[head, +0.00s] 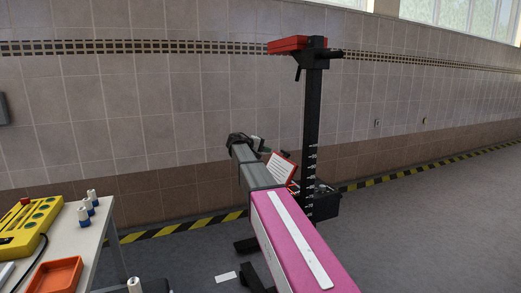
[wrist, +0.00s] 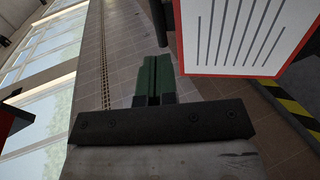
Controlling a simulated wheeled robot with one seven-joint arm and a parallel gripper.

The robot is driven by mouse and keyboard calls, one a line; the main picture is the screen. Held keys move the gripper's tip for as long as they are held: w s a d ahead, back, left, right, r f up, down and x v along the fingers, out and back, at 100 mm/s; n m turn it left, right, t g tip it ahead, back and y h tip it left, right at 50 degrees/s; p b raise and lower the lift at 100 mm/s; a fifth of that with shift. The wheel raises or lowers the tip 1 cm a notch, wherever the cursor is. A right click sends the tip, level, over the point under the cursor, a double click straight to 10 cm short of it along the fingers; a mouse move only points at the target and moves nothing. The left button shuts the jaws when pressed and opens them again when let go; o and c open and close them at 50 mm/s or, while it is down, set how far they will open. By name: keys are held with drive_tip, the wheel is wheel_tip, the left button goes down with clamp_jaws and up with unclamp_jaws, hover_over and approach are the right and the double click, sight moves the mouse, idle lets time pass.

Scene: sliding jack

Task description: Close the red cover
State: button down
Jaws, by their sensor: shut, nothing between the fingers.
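The red cover (head: 283,168) stands raised and tilted at the black box (head: 320,203) low on the black column. Its white panel with dark lines faces my side. In the wrist view the cover (wrist: 247,36) fills the upper right, with a red edge around the white lined panel. My gripper (head: 260,145) is beside the cover's upper left in the head view. In the wrist view my gripper (wrist: 151,62) has its green fingers together and empty, just left of the cover. I cannot tell whether they touch it. The box's interior is mostly hidden.
A black column (head: 312,120) with a red top piece (head: 288,44) rises near the tiled wall. A table (head: 87,238) at left holds a yellow case (head: 28,228) and an orange tray (head: 53,275). Yellow-black floor tape (head: 180,227) runs along the wall. The floor at right is clear.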

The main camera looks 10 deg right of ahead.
sight(284, 153)
drive_tip(key=x, duration=0.7)
drive_tip(key=shift+d+f, duration=0.1)
drive_tip(key=shift+d, duration=0.15)
drive_tip(key=shift+d, duration=0.4)
drive_tip(key=shift+w+d+f+g+y, duration=0.35)
drive_tip(key=shift+d+f+y, duration=0.9)
drive_tip(key=shift+d+f, duration=1.15)
drive_tip(key=shift+w+d+f+g+y, duration=0.2)
drive_tip(key=shift+w+d+f+y, duration=0.35)
drive_tip(key=shift+d+f+y, duration=1.3)
drive_tip(key=shift+w+d+f+g+y, duration=0.25)
drive_tip(key=shift+w+d+f+y, duration=0.35)
drive_tip(key=shift+d+f, duration=2.3)
drive_tip(key=shift+s+a+f, duration=0.15)
drive_tip(key=shift+a+f, duration=0.25)
drive_tip(key=shift+f, duration=0.05)
